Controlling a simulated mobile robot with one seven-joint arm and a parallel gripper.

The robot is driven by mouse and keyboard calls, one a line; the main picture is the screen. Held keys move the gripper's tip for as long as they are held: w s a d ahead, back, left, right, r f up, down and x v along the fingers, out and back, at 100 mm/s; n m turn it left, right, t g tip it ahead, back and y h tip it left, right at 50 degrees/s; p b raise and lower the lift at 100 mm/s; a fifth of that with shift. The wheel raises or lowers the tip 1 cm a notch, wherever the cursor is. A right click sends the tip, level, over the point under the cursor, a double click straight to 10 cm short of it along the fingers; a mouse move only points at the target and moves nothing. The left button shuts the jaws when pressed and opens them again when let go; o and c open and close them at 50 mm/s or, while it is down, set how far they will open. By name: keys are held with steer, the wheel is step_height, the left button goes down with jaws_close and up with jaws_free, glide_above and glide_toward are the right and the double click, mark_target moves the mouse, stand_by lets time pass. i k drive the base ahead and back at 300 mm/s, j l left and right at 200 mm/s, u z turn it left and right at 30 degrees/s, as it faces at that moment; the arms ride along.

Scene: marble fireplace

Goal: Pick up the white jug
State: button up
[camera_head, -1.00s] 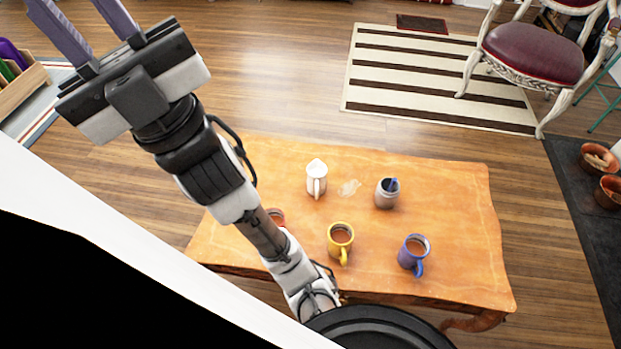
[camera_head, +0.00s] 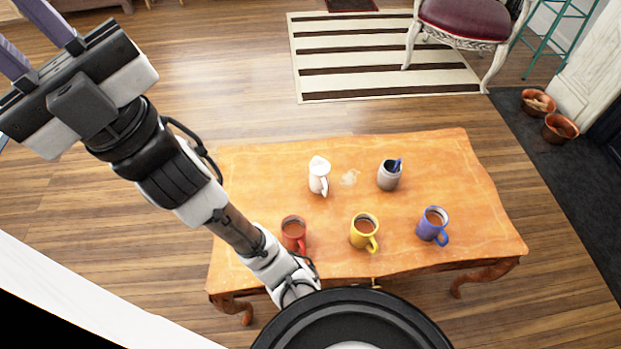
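The white jug (camera_head: 319,175) stands upright near the back left of the wooden table (camera_head: 260,180). Its handle faces the front, towards me. My gripper (camera_head: 28,45) is at the upper left, raised well away from the jug and off the table's left side. Its two purple-grey fingers are spread apart with nothing visible between them, though their tips are partly cut by the picture edge.
Red (camera_head: 294,234), yellow (camera_head: 364,231) and blue (camera_head: 433,225) mugs with brown contents line the table's front. A grey pot (camera_head: 389,175) stands right of the jug, with a pale patch (camera_head: 349,177) between them. A striped rug (camera_head: 380,60) and chair (camera_head: 466,20) lie beyond.

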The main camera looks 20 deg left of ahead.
mark_target(320, 168)
steer(key=j+z, duration=0.1)
steer(key=j, duration=0.25)
steer(key=k+j+z, duration=0.1)
steer(key=j, duration=0.2)
steer(key=k+j+z, duration=0.1)
steer(key=j, duration=0.2)
steer(key=j+z, duration=0.15)
steer(key=j, duration=0.3)
steer(key=k+j+z, duration=0.15)
steer(key=j, duration=0.35)
steer(key=i, duration=0.05)
